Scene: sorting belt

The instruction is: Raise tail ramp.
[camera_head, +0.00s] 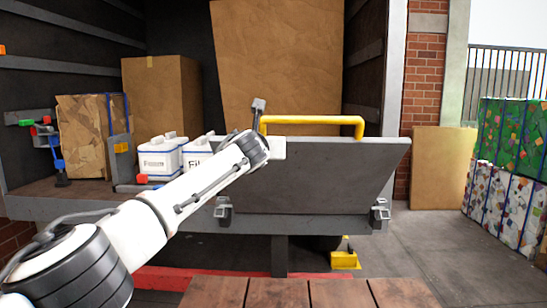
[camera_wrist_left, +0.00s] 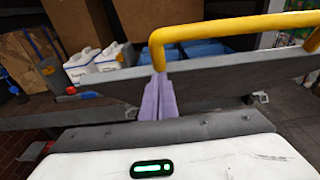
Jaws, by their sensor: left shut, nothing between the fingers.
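The tail ramp (camera_head: 320,178) is a dark grey panel standing up from the truck bed's rear edge, its upper edge well above the hinges and tilted somewhat outward. A yellow bar handle (camera_head: 312,121) runs along its upper edge; it also shows in the left wrist view (camera_wrist_left: 235,28). My left gripper (camera_head: 259,105) is at the handle's left end, over the ramp's upper edge. In the left wrist view its purple fingers (camera_wrist_left: 159,97) are together and empty, just below the handle's left bend. Whether they touch the ramp or handle is unclear. My right gripper is out of view.
Inside the truck stand white jugs (camera_head: 158,158), a cardboard box (camera_head: 160,95) and a large brown panel (camera_head: 278,60). Wrapped bales (camera_head: 507,175) stand at the right. A yellow block (camera_head: 345,260) sits below the bed. Wooden planks (camera_head: 290,293) lie in front.

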